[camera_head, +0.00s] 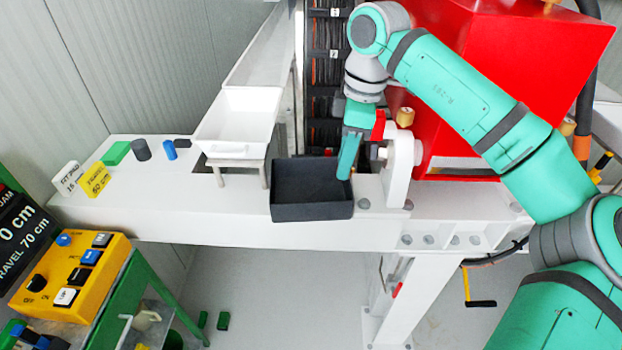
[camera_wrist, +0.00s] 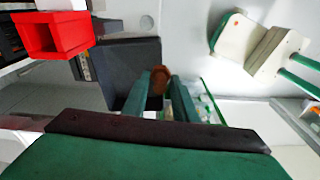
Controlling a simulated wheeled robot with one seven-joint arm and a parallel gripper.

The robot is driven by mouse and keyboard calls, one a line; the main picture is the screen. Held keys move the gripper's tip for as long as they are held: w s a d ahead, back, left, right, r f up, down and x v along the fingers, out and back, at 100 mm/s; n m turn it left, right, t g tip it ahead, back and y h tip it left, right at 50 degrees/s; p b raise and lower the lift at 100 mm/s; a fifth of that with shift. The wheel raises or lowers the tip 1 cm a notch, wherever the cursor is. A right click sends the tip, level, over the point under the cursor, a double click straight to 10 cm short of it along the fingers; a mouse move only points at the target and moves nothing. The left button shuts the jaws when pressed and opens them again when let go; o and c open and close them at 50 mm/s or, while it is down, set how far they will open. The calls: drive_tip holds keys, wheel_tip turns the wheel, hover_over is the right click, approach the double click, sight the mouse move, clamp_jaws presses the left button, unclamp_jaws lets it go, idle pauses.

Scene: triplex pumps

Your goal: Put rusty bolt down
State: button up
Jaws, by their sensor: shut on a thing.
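My gripper (camera_head: 345,168) is over the right part of a dark open box (camera_head: 312,210) on the white bench, with its fingers pointing down. In the wrist view my gripper (camera_wrist: 168,90) is shut on the rusty bolt (camera_wrist: 159,76), a small brown piece between the fingertips. The dark box (camera_wrist: 125,68) shows behind the bolt in that view. The bolt is hidden in the head view. I cannot tell how far the bolt is above the box floor.
A white bin (camera_head: 238,120) on a stand is left of the box. A white bracket (camera_head: 400,165) and a red machine (camera_head: 480,70) stand close on the right. A yellow control box (camera_head: 72,270) is at lower left.

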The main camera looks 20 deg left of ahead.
drive_tip(key=shift+w+a+f, duration=0.85)
drive_tip(key=shift+a+f, duration=0.7)
drive_tip(key=shift+f, duration=0.4)
drive_tip(key=shift+w+a+f, duration=0.9)
drive_tip(key=shift+a+f, duration=0.7)
drive_tip(key=shift+f, duration=0.3)
drive_tip(key=shift+w+a+f, duration=0.85)
drive_tip(key=shift+a+f, duration=0.7)
drive_tip(key=shift+f, duration=0.4)
drive_tip(key=shift+f, duration=0.6)
drive_tip(key=o, duration=1.1)
drive_tip(key=shift+c, duration=0.2)
drive_tip(key=shift+r, duration=0.1)
wheel_tip(320, 180, up, 13)
drive_tip(key=d, duration=0.1)
drive_tip(key=shift+d, duration=0.2)
